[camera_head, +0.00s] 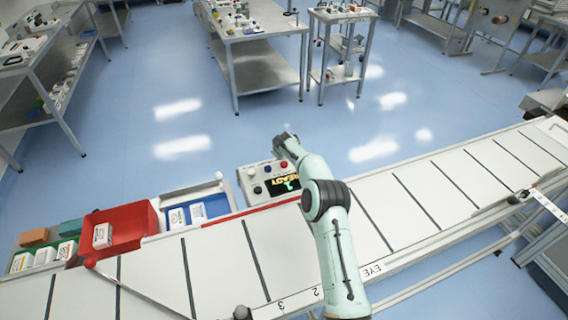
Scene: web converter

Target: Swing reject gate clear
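A slim white bar (138,292), which looks like the reject gate, lies diagonally across the left part of the conveyor belt (225,262). A red knob (89,262) is at its far end, beside a red bin (128,222). My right arm rises from the bottom edge, right of centre, and reaches over the belt. Its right gripper (284,142) is beyond the belt's far edge, just above and past the control box (268,181), well away from the bar. Its fingers are too small and turned away to read. My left gripper is not in view.
The red bin holds a white box (102,236); a blue tray (198,209) beside it holds white packs. More packs lie at far left. The belt right of my arm is empty. Workbenches (255,35) stand behind.

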